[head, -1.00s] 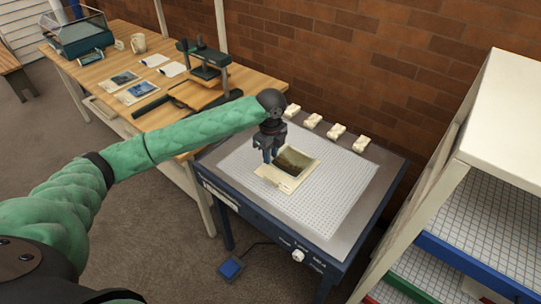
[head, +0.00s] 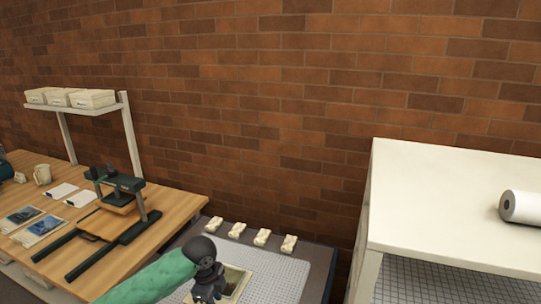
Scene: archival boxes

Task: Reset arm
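My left arm, in a green sleeve, comes in from the bottom left of the head view. My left gripper (head: 207,291) is at the bottom edge, pointing down over the gridded table. Its fingertips are too low and small in the picture to tell whether they are open or shut. A photo print (head: 238,279) with a pale border lies on the grid beside and partly behind the gripper. I cannot tell whether they touch. My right gripper is not in view.
Several small cream blocks (head: 238,230) line the gridded table's (head: 283,275) back edge. A white shelf unit (head: 440,200) with a paper roll (head: 522,207) stands right. Brick wall closes the back.

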